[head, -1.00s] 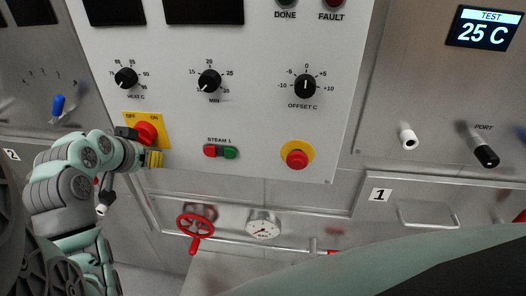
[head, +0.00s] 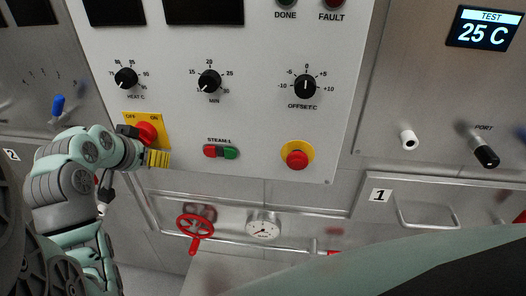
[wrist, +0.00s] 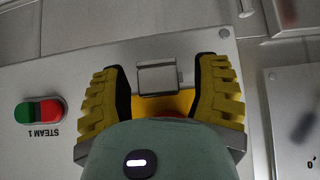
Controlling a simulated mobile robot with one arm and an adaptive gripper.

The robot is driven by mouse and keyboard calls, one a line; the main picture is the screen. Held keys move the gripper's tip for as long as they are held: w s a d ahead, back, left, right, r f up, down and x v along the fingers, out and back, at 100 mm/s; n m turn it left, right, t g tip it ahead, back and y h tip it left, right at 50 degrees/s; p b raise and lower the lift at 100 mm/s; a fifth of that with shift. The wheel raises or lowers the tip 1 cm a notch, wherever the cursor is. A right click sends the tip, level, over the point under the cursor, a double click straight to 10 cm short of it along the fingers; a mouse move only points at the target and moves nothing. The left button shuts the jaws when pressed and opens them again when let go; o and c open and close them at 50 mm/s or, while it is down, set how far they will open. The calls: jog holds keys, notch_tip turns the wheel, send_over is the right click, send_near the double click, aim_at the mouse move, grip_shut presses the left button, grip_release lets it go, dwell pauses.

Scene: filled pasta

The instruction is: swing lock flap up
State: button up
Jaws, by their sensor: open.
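The lock flap is a small grey metal plate (wrist: 157,79) in the wrist view, at the yellow switch plate (wrist: 181,104). It lies between the two yellow fingers of my gripper (wrist: 160,68), with a gap on each side. In the head view my gripper (head: 155,158) is at the lower part of the yellow OFF/ON plate (head: 160,122), just below the red knob (head: 146,132). The flap is hidden there behind my gripper. In the wrist view the knob is mostly covered by my gripper's body.
The red and green STEAM 1 buttons (head: 221,152) sit just right of my gripper on the white panel. A red stop button (head: 297,159) is farther right. A red valve wheel (head: 195,228) and a gauge (head: 263,226) are below the panel.

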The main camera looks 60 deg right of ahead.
jog(key=v, duration=0.7)
jog(key=shift+a+r, duration=0.15)
jog(key=shift+a, duration=0.05)
dwell(0.4)
